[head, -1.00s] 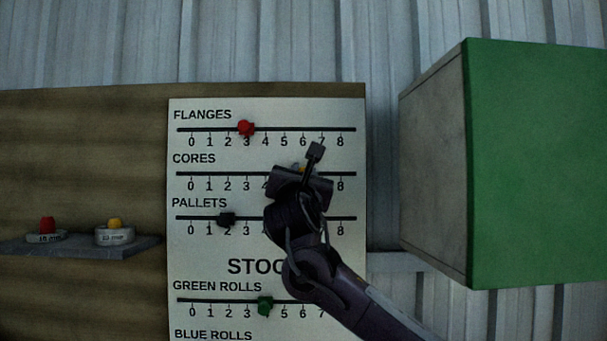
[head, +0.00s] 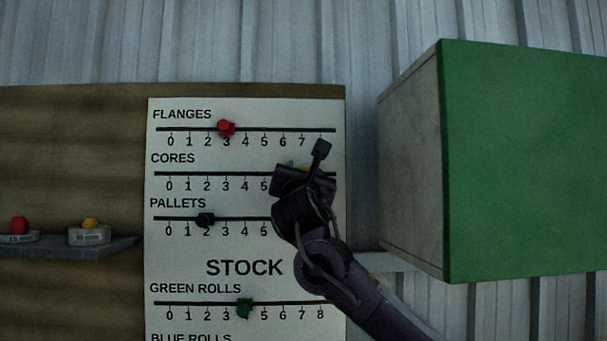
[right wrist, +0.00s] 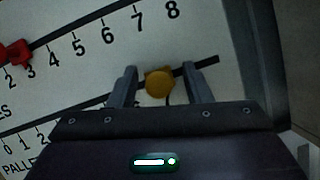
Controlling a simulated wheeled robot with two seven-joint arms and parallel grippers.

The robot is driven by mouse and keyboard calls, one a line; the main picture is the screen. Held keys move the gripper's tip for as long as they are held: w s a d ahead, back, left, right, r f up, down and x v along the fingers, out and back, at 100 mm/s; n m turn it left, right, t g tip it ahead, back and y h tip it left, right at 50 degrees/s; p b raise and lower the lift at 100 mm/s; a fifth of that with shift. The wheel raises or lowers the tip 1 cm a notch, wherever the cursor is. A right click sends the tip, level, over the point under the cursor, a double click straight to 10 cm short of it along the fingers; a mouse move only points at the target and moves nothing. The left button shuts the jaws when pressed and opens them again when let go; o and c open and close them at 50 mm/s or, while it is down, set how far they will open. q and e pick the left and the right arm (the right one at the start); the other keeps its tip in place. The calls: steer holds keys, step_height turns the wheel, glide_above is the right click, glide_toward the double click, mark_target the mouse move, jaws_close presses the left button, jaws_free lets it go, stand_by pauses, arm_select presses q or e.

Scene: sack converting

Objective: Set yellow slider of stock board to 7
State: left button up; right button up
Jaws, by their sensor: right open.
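The stock board (head: 180,240) is a white panel with several black slider tracks. The yellow slider (right wrist: 160,82) is a round knob on the CORES track. In the right wrist view it sits between the spread fingers of my right gripper (right wrist: 160,88), with a gap on each side. In the head view my right gripper (head: 303,170) is in front of the right part of that track. Only a bit of yellow shows there, near 7; the numerals beneath are hidden, so its exact mark cannot be read. My left gripper is not in view.
A red slider (head: 227,128) is at 3 on FLANGES, a black slider (head: 205,219) at 2 on PALLETS, a green slider (head: 244,308) at 4 on GREEN ROLLS. A green-fronted box (head: 520,165) juts out at right. A shelf (head: 115,246) with two knobbed pieces is at left.

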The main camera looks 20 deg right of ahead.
steer(key=shift+f, duration=0.1)
steer(key=shift+s+a+f+b, duration=0.2)
steer(key=shift+s+b, duration=0.1)
steer(key=shift+b, duration=0.1)
steer(key=b+v, duration=0.4)
steer(key=v, duration=0.3)
steer(key=shift+r, duration=0.15)
